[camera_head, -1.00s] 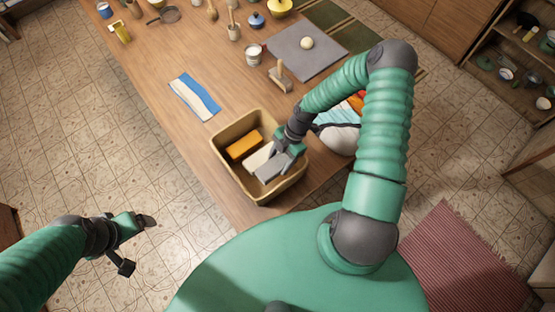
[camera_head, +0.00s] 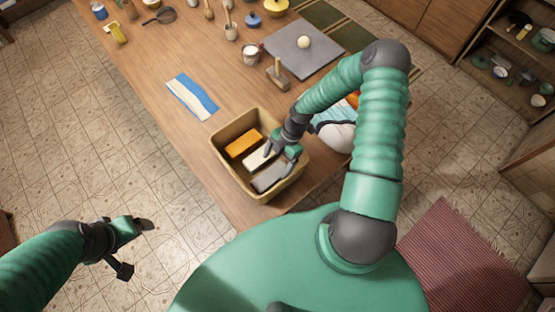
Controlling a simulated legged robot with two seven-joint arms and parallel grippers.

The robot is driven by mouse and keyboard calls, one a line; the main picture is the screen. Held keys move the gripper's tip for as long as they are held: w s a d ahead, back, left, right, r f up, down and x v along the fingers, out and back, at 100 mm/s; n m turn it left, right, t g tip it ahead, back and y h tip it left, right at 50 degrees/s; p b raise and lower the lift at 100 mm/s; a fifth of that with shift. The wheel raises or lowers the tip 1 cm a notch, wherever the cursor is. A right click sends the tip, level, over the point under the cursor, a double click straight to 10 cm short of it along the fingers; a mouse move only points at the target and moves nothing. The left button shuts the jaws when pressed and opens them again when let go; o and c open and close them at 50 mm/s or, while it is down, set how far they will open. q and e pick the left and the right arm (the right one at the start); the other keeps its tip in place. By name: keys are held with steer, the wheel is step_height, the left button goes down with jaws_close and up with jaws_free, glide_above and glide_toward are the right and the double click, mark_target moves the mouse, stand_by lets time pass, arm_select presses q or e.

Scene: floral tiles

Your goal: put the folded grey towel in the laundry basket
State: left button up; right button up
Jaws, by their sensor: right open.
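The laundry basket (camera_head: 218,166) is a tan open bin at the near edge of the wooden table. The folded grey towel (camera_head: 267,180) lies inside it at the near right end, beside a white folded cloth (camera_head: 254,160) and an orange one (camera_head: 243,143). My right gripper (camera_head: 279,160) is over the basket with its fingers spread and nothing between them. It is just above the grey towel and hides part of the basket's contents. My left gripper (camera_head: 136,248) is open and empty over the floor at lower left.
A blue-and-white cloth (camera_head: 192,97) lies flat on the table. A grey board (camera_head: 315,60) holds a pale ball (camera_head: 304,42), with a wooden-handled tool (camera_head: 278,76) by it. A white bundle (camera_head: 338,135) sits right of the basket, partly behind my arm.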

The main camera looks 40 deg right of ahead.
steer(key=shift+a+r, duration=0.2)
steer(key=shift+r, duration=0.05)
arm_select(q)
steer(key=shift+w+a+f+b, duration=0.1)
steer(key=shift+a+f+b, duration=0.2)
steer(key=shift+f+b, duration=0.25)
steer(key=shift+a+f+b, duration=0.3)
steer(key=shift+f+b, duration=0.1)
steer(key=shift+f, duration=0.15)
arm_select(e)
steer(key=v, duration=1.6)
steer(key=shift+d, duration=0.35)
arm_select(q)
steer(key=shift+d, duration=0.3)
arm_select(e)
steer(key=shift+d, duration=0.2)
arm_select(q)
steer(key=shift+d, duration=0.1)
